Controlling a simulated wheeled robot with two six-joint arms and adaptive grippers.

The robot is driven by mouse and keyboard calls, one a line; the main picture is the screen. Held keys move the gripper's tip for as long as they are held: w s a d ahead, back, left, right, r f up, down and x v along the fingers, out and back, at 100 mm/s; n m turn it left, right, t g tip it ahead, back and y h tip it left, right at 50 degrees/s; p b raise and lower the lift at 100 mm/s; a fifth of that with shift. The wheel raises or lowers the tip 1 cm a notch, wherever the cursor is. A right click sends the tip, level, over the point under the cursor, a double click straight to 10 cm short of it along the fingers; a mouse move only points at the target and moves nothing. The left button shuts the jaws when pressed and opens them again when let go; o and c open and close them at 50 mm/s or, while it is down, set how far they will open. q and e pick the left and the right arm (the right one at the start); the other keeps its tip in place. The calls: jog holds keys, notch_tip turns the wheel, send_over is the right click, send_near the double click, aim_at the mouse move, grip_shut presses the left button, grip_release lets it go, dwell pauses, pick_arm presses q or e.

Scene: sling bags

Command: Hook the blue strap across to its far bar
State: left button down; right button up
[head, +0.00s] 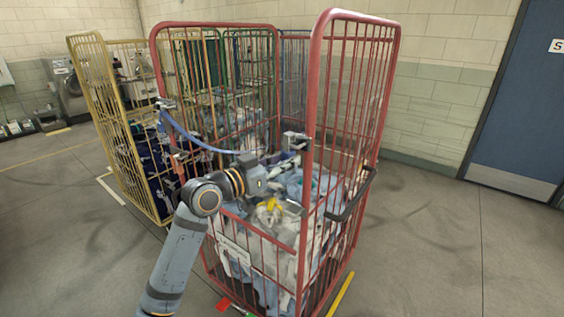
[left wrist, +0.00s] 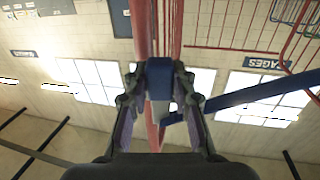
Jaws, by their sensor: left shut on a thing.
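The blue strap (head: 190,137) runs from a fitting on the left post of the red cage (head: 216,25), sagging across the open front to my left gripper (head: 284,160). My left gripper is shut on the strap's end, inside the cage's opening and short of the right red post (head: 315,95). In the left wrist view, the blue end piece (left wrist: 160,80) sits between the fingers and the strap (left wrist: 255,97) trails off right. A red bar (left wrist: 141,35) stands beyond the fingers. My right gripper is not seen.
Crumpled pale laundry (head: 285,205) and a yellow item (head: 268,204) fill the cage below the gripper. A black handle (head: 352,197) juts from the cage's right side. A yellow cage (head: 102,120) with dark blue bags stands left. The floor right of the red cage is clear.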

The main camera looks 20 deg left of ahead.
pick_arm(q)
jog(key=shift+w, duration=0.15)
jog(key=shift+f, duration=0.15)
jog(key=shift+d+f+b, duration=0.1)
jog(key=shift+f+b, duration=0.8)
jog(key=shift+f, duration=0.05)
jog(key=c, duration=1)
grip_release()
jog(key=shift+c, duration=0.2)
jog(key=o, duration=0.4)
